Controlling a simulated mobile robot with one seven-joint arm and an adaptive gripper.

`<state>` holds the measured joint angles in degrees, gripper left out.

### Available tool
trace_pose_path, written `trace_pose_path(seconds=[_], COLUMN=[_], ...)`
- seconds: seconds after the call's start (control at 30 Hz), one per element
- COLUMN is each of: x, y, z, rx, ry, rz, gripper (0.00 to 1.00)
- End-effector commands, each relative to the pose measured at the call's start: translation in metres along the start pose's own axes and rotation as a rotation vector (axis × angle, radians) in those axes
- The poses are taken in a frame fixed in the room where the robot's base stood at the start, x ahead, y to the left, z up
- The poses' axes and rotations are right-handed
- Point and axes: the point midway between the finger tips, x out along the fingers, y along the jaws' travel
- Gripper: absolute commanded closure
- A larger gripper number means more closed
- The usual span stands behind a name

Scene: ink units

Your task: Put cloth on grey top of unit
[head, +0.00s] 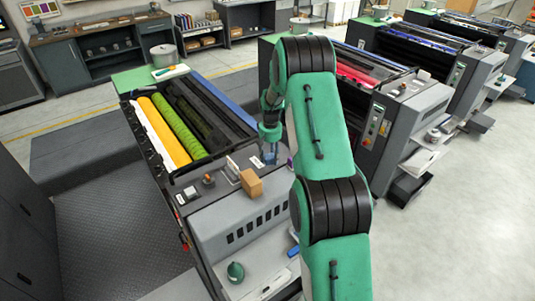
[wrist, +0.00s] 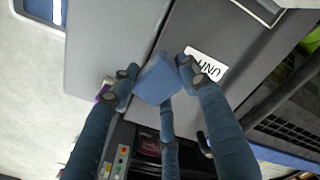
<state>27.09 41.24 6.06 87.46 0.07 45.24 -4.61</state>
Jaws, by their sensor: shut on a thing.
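My gripper (wrist: 157,76) is shut on a folded blue cloth (wrist: 159,82), which sits between its fingertips. In the head view my gripper (head: 269,143) hangs over the grey top (head: 215,185) of the near unit, close to its right edge. The grey top also shows in the wrist view (wrist: 180,35), behind the cloth, with a white label reading "UNIT" (wrist: 206,63) partly covered by a finger. I cannot tell whether the cloth touches the top. My arm hides part of the unit's right side in the head view.
Yellow (head: 163,133) and green (head: 180,127) rollers lie in the unit behind. A small purple thing (wrist: 104,90) is near the top's edge. Other units stand right.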

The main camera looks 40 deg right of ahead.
Motion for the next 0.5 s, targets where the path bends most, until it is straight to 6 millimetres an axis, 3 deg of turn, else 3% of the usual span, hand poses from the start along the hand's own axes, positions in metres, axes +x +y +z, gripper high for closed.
trace_pose_path(seconds=[0.5], x=[0.005], y=[0.004], z=[-0.061], rx=[0.000], ry=[0.000], rz=[0.000], gripper=[0.72])
